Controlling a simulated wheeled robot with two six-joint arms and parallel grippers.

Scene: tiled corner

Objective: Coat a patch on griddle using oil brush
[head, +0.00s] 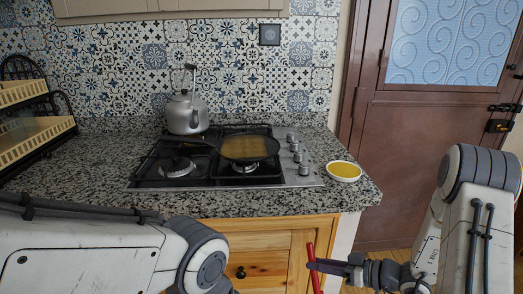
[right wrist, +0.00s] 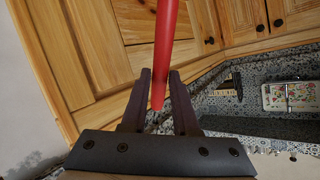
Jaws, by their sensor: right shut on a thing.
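The black round griddle (head: 249,149) sits on the right part of the gas stove, its handle pointing left. Its inner surface has a yellow-brown sheen; I cannot tell whether this is oil or reflection. A white bowl (head: 344,178) of yellow oil (head: 344,169) stands on the counter right of the stove. My right gripper (head: 314,266) is shut on the red handle of the oil brush (head: 311,251), in front of the cabinet and below the counter top. The red handle also shows between the fingers in the right wrist view (right wrist: 166,40). The brush's bristles are not visible. My left gripper is out of view.
A grey kettle (head: 187,115) stands on the stove's back left. The stove (head: 150,184) has several knobs (head: 297,155) along its right side. A two-tier rack (head: 36,133) stands at the far left. Speckled counter (head: 90,165) left of the stove is clear. A brown door (head: 400,150) is at right.

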